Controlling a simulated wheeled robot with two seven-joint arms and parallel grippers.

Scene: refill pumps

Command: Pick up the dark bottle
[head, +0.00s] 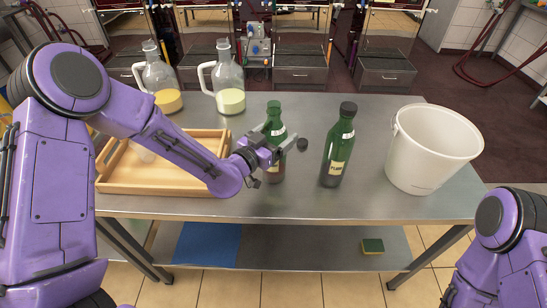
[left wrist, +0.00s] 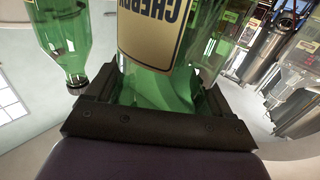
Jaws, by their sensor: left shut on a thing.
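Two dark green glass bottles stand out on the steel table. My left gripper (head: 272,143) is shut around the cherry bottle (head: 274,112), with its fingers on either side of the glass. In the left wrist view this bottle (left wrist: 160,85) fills the space between the fingers, its label reading "CHERRY" upside down. It looks upright; I cannot tell if its base touches the table. The other green bottle (head: 338,145), with a black cap and a cream label, stands to its right, apart from the gripper. The right gripper does not show; only part of that arm does.
A wooden tray (head: 150,189) lies at left under my left arm. Two glass jugs, one yellow (head: 158,76) and one pale (head: 228,78), stand behind. A white bucket (head: 432,150) stands at right.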

